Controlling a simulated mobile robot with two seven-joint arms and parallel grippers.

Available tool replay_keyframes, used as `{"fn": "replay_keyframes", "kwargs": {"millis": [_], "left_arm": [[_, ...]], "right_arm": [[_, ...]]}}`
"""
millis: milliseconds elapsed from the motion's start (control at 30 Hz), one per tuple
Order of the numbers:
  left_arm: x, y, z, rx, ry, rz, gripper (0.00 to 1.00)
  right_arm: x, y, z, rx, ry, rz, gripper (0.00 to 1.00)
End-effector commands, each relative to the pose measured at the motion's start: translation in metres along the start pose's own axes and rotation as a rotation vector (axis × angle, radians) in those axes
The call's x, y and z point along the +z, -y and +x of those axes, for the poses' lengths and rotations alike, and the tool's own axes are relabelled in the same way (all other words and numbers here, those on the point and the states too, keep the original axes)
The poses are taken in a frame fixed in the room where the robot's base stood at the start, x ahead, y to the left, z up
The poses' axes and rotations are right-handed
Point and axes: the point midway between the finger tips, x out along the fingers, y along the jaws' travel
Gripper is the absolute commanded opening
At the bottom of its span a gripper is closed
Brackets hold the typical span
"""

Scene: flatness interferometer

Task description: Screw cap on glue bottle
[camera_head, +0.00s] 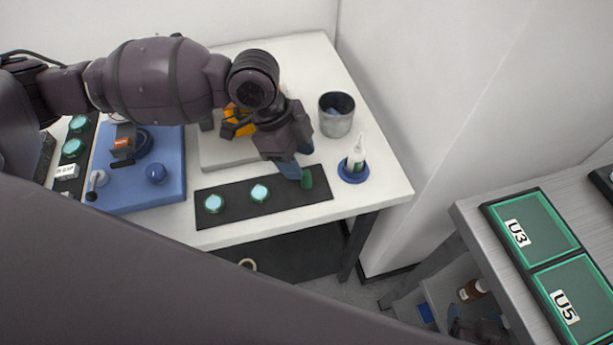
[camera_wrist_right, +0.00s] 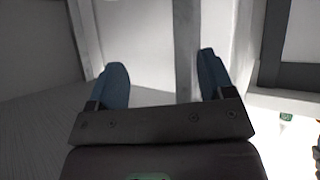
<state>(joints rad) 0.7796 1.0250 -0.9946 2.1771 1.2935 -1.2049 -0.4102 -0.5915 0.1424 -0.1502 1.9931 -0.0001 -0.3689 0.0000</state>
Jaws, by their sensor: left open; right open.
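The glue bottle (camera_head: 356,157) stands upright in a round blue holder (camera_head: 353,174) near the table's right edge, its white tip pointing up. A small dark green piece (camera_head: 307,179) is at the right end of a black strip; I cannot tell whether it is the cap. My left gripper (camera_head: 297,162) points down just above and behind this piece, left of the bottle. It is open, and its blue fingers are partly hidden by its body. My right gripper (camera_wrist_right: 160,78) is open and empty in the right wrist view, away from the bottle.
The black strip (camera_head: 237,199) carries two glowing green discs. A blue plate (camera_head: 172,183) with fixtures lies left. Green trays labelled U3 (camera_head: 541,221) and U5 (camera_head: 584,284) are on the right bench. A wall borders the table.

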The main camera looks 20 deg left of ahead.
Motion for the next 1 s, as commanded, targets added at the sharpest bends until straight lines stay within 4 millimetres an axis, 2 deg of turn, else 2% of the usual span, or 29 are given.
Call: {"fn": "replay_keyframes", "kwargs": {"millis": [267, 600, 967, 1000], "left_arm": [[0.001, 0.001, 0.009, 0.002, 0.000, -0.001, 0.51], [0.002, 0.003, 0.051, 0.003, 0.000, -0.001, 0.51], [0.002, 0.003, 0.052, 0.000, 0.001, 0.000, 0.51], [0.002, 0.003, 0.052, 0.000, 0.001, 0.000, 0.45]], "right_arm": [[0.006, 0.000, -0.002, 0.001, 0.010, 0.001, 0.75], [0.018, 0.000, -0.002, 0.002, 0.031, 0.002, 0.75], [0.004, 0.001, 0.004, -0.002, 0.003, -0.001, 0.75], [0.003, 0.001, 0.004, -0.002, 0.001, -0.001, 0.75]]}}
